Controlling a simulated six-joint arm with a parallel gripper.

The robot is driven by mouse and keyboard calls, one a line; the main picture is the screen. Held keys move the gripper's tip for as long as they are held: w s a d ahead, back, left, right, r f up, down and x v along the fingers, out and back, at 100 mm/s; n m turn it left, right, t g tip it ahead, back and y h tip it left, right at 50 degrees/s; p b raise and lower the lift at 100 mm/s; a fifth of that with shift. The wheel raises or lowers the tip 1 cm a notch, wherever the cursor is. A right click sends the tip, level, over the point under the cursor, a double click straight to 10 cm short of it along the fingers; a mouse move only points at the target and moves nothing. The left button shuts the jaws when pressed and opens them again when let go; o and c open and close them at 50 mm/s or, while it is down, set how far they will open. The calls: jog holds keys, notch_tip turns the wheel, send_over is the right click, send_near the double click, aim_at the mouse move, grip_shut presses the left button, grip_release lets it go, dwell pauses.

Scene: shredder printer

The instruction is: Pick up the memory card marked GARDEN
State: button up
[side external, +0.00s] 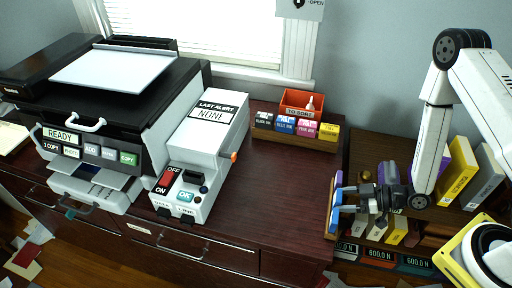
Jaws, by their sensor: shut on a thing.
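My gripper (342,202) is at the right end of the dark desk, pointing left. It is shut on a small blue, card-like thing (338,184) at its fingertips. The thing is seen nearly edge-on, and no GARDEN marking can be read on it. It is beside a narrow wooden holder (330,226) at the desk's right edge. I cannot tell whether it is clear of the holder. The fingers hide part of both.
A black printer (120,75) and a white box with switches (205,130) stand on the left. An ink cartridge rack (295,130) with an orange bin is at the back. The middle of the desk (265,195) is clear. Shelves with binders (458,172) stand at right.

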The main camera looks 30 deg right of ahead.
jog(key=shift+r, duration=0.2)
notch_tip(320, 180, up, 10)
jog(key=shift+f, duration=0.25)
dwell(0.5)
dwell(0.7)
